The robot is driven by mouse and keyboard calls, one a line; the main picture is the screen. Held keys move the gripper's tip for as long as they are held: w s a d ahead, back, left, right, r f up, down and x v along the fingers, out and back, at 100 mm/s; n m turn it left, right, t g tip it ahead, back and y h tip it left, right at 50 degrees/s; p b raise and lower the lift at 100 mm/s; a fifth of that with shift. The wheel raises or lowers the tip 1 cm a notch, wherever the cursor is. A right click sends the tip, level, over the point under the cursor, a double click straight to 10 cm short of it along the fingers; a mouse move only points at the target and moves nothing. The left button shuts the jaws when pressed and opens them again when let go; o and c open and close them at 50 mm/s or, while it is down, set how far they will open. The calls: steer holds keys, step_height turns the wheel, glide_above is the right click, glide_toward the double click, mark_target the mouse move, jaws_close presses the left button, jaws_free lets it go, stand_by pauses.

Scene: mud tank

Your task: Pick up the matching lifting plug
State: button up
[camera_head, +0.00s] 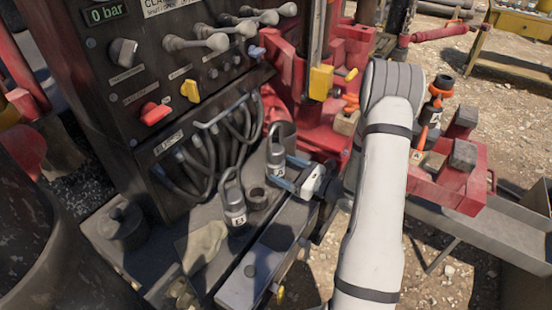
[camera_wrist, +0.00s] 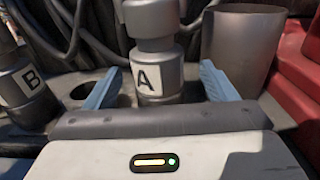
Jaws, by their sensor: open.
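A grey lifting plug with a loop handle and an A label (camera_wrist: 152,75) stands upright in the wrist view. In the head view it is the rear plug (camera_head: 277,154) on the grey deck; its label is too small there to read surely. My gripper (camera_wrist: 158,80) is open, with one blue finger on each side of plug A's lower body. I cannot tell whether either finger touches it. In the head view my gripper (camera_head: 288,172) reaches the plug from the right. A second grey plug, labelled B (camera_wrist: 25,80), stands to the left; it also shows in the head view (camera_head: 235,205).
A round socket (camera_head: 257,198) lies between the plugs. A grey metal cup (camera_wrist: 240,50) stands just right of plug A. Hanging cables (camera_head: 215,150) and a control panel (camera_head: 165,60) are behind. A labelled orange-and-black fitting (camera_head: 436,103) stands on red machinery at right.

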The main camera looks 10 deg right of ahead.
mark_target(270, 163)
steer(key=p+x, duration=0.1)
steer(key=x, duration=0.4)
steer(key=shift+w+a+r, duration=0.15)
steer(key=shift+w+a, duration=0.05)
steer(key=shift+a, duration=0.2)
jaws_close()
stand_by(0.4)
steer(key=shift+r, duration=0.1)
